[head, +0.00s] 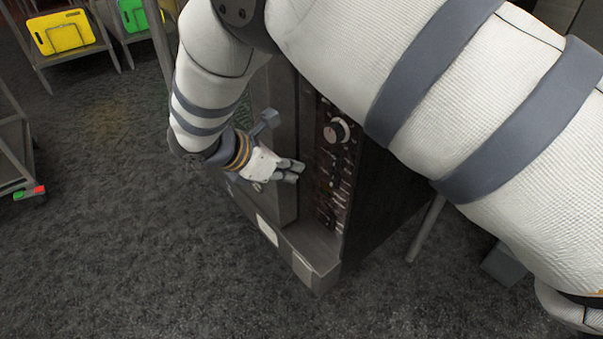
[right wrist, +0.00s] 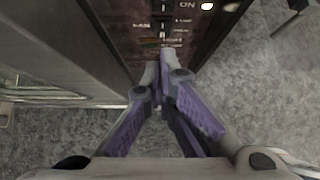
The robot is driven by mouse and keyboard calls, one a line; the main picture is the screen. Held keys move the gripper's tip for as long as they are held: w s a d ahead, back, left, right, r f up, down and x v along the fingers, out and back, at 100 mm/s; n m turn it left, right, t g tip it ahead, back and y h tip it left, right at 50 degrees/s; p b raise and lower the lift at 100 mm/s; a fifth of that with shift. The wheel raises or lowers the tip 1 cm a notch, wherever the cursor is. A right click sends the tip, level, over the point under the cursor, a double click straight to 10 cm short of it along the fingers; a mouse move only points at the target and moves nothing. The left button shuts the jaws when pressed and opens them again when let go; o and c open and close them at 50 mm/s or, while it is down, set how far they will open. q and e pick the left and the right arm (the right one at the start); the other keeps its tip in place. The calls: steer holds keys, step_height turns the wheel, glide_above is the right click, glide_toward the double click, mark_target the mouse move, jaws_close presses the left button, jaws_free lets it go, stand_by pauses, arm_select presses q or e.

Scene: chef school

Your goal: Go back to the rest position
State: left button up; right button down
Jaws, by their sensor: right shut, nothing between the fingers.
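My right arm comes in from the upper right of the head view and bends down in front of a dark metal appliance (head: 318,252). My right gripper (head: 292,172) is shut and empty, close to the appliance's control panel. The panel (head: 333,185) has a round knob (head: 337,131) and a column of small switches and labels. In the right wrist view the fingertips (right wrist: 163,75) are together just below the panel (right wrist: 165,25), which bears an "ON" label. I cannot tell whether the fingers touch the panel.
Yellow (head: 62,33) and green (head: 138,14) boards stand on racks at the upper left. A metal cart (head: 15,150) with a green and red end is at the left edge. Grey floor (head: 110,230) is clear left of the appliance. A metal leg (head: 425,230) stands to its right.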

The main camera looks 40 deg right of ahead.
steer(key=shift+v, duration=0.85)
